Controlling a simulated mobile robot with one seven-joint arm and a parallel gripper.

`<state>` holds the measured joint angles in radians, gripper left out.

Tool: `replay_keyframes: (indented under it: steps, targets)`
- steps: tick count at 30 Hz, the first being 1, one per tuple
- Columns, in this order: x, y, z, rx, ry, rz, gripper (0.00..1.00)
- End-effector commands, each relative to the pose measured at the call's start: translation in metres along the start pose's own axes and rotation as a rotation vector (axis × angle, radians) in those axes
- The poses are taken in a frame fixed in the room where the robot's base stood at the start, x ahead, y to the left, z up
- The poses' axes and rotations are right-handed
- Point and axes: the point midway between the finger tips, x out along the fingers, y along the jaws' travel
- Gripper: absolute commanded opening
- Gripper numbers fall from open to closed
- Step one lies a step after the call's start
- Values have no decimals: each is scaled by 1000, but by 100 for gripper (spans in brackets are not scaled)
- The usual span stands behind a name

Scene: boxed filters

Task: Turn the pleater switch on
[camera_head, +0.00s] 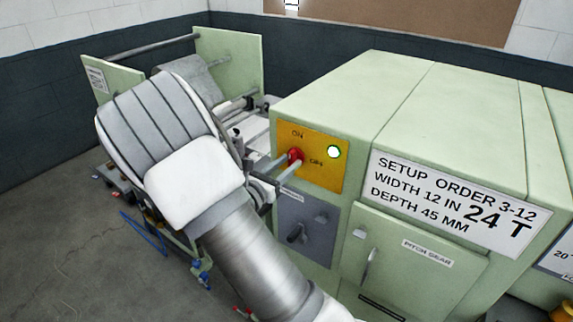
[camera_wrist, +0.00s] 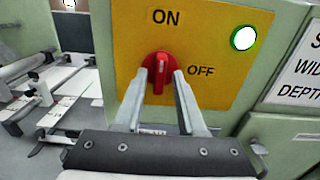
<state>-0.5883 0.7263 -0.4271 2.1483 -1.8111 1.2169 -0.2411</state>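The red pleater switch (camera_wrist: 159,66) is a round knob with a raised grip bar, on a yellow panel (camera_wrist: 205,95) marked ON above it and OFF to its right. The bar looks about upright in the wrist view. The switch also shows in the head view (camera_head: 295,154), partly behind a finger. My gripper (camera_wrist: 160,74) is open, with one finger on each side of the bar. I see gaps between the fingers and the bar; whether the tips reach to its depth I cannot tell. A round lamp (camera_wrist: 243,38) on the panel is white with a green rim.
The panel is on a pale green machine cabinet (camera_head: 400,90). Below it is a grey panel (camera_head: 306,228) with a dark handle. A door labelled PITCH GEAR (camera_head: 410,262) is to the right. An open roller frame (camera_head: 230,65) stands at the left.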

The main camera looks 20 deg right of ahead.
Motion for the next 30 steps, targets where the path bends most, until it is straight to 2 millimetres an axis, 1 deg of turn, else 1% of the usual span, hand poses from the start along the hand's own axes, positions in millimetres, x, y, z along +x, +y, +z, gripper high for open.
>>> replay_keyframes:
  steps: [10,14,17,27,30]
  targets:
    - [-1,0,0,2,0,1,48]
    - [-13,1,-1,2,0,4,48]
    - [-30,2,-1,2,1,6,48]
    - [-114,2,-2,3,2,6,48]
    - [-136,1,-1,2,1,5,48]
